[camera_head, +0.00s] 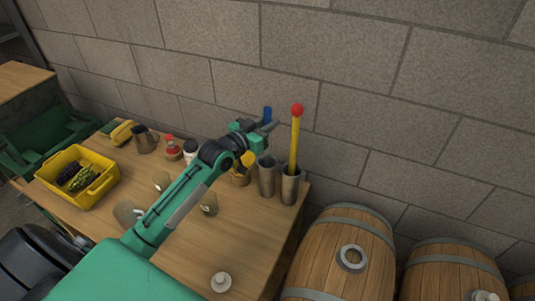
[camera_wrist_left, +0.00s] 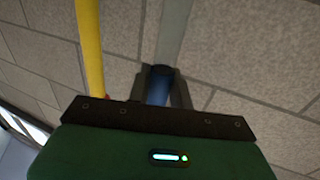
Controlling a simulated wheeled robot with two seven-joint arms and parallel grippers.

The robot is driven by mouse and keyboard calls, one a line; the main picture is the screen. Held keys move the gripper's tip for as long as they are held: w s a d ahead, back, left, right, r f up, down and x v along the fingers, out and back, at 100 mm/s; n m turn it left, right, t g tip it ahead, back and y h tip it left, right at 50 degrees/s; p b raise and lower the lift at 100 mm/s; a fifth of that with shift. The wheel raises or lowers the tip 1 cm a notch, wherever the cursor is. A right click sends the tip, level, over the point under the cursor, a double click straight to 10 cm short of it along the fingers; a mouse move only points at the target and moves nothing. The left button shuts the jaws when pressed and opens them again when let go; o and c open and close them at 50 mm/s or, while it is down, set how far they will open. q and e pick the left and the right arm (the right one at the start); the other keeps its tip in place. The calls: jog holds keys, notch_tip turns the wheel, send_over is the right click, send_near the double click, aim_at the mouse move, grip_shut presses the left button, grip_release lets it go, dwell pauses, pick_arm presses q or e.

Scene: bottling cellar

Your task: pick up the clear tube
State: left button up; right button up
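The clear tube (camera_wrist_left: 174,30) shows in the left wrist view as a pale, see-through shaft with a dark blue end (camera_wrist_left: 159,84). In the head view its blue end (camera_head: 267,113) stands up beside my left gripper (camera_head: 264,129); the clear shaft is hard to make out against the wall. My left gripper (camera_wrist_left: 162,90) has one finger on each side of the blue end, around it, and looks open, with a narrow gap. The tube's lower end is hidden; a metal cup (camera_head: 266,178) stands below it. My right gripper is not in view.
A yellow rod with a red tip (camera_head: 295,140) stands in another metal cup (camera_head: 290,188), close beside the tube. A yellow crate (camera_head: 92,194), jugs and jars stand on the wooden table (camera_head: 250,235). The block wall (camera_head: 240,60) is close behind; barrels (camera_head: 345,250) stand at right.

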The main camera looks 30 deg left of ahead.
pick_arm(q)
jog(key=shift+c, duration=1.3)
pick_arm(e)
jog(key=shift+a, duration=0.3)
pick_arm(q)
jog(key=shift+r, duration=0.1)
